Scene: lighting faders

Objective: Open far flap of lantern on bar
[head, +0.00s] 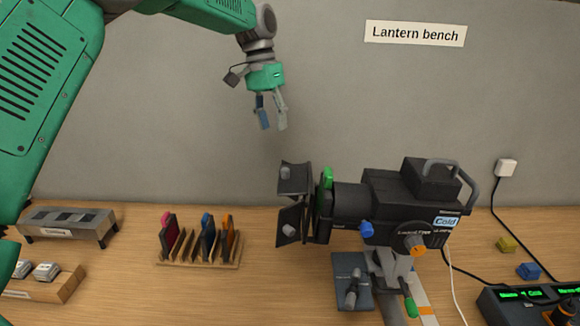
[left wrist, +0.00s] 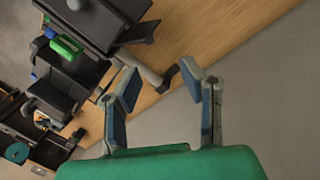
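The black lantern (head: 395,205) sits on a grey clamp, its front facing left. Black flaps with grey knobs stand out from its front: an upper one (head: 293,179) and a lower one on the near side (head: 290,224). I cannot clearly make out the far flap in the head view. The lantern also fills the upper left of the left wrist view (left wrist: 62,88), with dark flaps (left wrist: 95,22) near the top. My left gripper (head: 273,124) is above and left of the flaps, open, empty and apart from them; its spread fingers show in the left wrist view (left wrist: 158,85). My right gripper is not visible.
A rack of coloured gel frames (head: 200,243) stands left of the lantern, with a grey metal stand (head: 68,224) further left. A fader console (head: 530,302) and small blocks (head: 528,270) lie right. The wall (head: 330,90) is behind; air around my gripper is free.

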